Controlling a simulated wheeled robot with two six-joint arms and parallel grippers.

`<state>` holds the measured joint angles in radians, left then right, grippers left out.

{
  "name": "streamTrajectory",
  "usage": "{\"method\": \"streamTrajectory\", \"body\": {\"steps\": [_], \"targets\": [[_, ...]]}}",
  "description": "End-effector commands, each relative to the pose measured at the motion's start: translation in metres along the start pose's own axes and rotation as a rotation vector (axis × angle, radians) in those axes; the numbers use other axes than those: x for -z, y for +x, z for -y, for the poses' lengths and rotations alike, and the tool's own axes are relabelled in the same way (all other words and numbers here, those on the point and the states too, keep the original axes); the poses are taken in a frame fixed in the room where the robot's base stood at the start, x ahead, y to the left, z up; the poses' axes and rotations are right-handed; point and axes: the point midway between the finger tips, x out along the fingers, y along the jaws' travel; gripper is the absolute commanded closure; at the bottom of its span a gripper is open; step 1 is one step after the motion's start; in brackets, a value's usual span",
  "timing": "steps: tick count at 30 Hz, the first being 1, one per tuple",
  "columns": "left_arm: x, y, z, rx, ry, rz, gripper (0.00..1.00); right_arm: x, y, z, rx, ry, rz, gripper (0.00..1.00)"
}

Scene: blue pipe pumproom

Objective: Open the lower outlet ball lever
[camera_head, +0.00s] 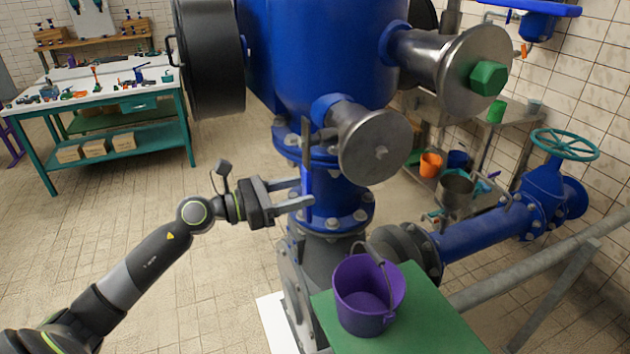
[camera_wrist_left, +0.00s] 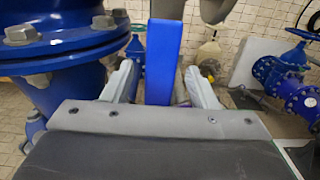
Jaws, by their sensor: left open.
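The lever shows as an upright blue bar (camera_head: 307,181) beside the flanged blue pipe under the big blue tank, with a thin grey upper part above it. In the left wrist view the blue bar (camera_wrist_left: 163,62) stands between the two fingers. My left gripper (camera_head: 301,192) is open, with its fingers reaching to either side of the bar. In the wrist view the gripper (camera_wrist_left: 160,78) shows gaps between bar and fingers; I cannot tell whether either finger touches it. The lever's pivot is hidden. My right gripper is out of view.
A purple bucket (camera_head: 368,296) stands on a green stand (camera_head: 425,310) in front of the pipe. A steel blind flange (camera_head: 375,146) juts out just right of the lever. A blue pipe with a teal handwheel (camera_head: 565,144) runs right. The floor at left is open, before a teal workbench (camera_head: 120,150).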

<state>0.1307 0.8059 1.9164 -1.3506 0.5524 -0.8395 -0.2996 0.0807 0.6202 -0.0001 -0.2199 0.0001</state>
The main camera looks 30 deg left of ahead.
Motion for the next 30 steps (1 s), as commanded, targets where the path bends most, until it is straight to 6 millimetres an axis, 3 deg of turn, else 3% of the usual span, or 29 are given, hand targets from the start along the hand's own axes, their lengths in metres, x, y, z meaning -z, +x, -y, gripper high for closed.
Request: {"method": "streamTrajectory", "body": {"steps": [12,24,30], "targets": [[-0.001,0.041,0.001,0.0,-0.001,0.001,0.47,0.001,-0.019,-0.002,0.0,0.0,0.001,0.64],[0.0,0.045,0.001,0.001,0.0,-0.001,0.47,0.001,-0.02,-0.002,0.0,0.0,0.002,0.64],[0.0,0.045,0.001,0.001,0.0,-0.001,0.73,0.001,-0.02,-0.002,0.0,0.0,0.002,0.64]]}}
